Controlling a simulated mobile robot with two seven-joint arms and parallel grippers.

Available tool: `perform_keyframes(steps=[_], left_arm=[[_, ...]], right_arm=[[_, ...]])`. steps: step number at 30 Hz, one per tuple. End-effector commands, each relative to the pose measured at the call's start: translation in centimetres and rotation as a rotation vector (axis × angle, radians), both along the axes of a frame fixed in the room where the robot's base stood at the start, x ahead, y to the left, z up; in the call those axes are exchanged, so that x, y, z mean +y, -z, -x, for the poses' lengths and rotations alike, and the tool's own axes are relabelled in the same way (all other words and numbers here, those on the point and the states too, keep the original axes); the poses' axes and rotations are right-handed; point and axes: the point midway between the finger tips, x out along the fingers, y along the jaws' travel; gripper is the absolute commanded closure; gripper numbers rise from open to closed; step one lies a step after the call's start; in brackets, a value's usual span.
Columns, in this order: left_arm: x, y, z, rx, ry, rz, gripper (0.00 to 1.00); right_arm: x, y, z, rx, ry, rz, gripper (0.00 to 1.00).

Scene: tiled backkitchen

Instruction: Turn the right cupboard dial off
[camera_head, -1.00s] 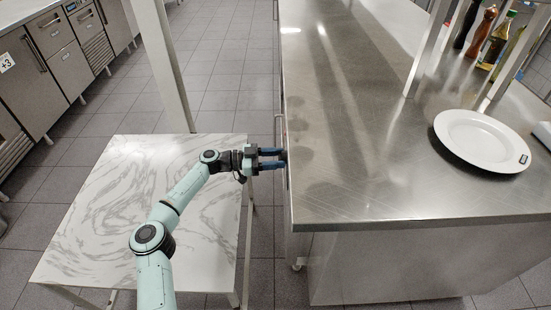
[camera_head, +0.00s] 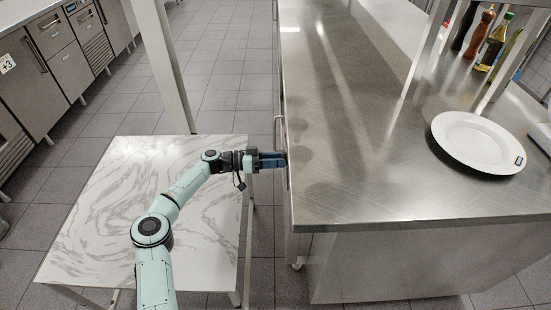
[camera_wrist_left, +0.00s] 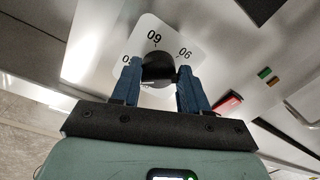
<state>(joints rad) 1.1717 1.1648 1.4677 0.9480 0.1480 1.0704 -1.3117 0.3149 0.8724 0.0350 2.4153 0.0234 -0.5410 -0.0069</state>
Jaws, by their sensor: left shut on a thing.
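The black dial (camera_wrist_left: 157,66) shows in the left wrist view, on a white plate (camera_wrist_left: 181,38) marked with numbers such as 09 and 06. It is on the front of the steel cupboard (camera_head: 372,160). My left gripper (camera_head: 282,160) reaches the cupboard's left side in the head view, just below the worktop edge. In the wrist view its two blue fingers stand on either side of the dial, shut on it. In the head view the dial is hidden. My right gripper is in neither view.
A marble-topped table (camera_head: 120,200) stands under my left arm. A white plate (camera_head: 478,142) and bottles (camera_head: 492,45) stand on the steel worktop. A white post (camera_head: 165,75) rises behind the table. Small red, green and orange parts show right of the dial in the wrist view.

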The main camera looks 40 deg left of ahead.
Motion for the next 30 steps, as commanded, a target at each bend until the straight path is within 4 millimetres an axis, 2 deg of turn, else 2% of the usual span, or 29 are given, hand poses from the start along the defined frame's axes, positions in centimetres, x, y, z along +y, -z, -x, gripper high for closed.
perform_keyframes(steps=[15,30], left_arm=[[-0.1,-0.3,0.1,0.376,0.003,0.313,0.86],[-0.1,-0.4,0.1,0.666,0.003,0.558,0.86]], right_arm=[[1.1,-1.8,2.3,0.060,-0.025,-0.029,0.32],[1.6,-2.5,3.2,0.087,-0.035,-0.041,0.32]])
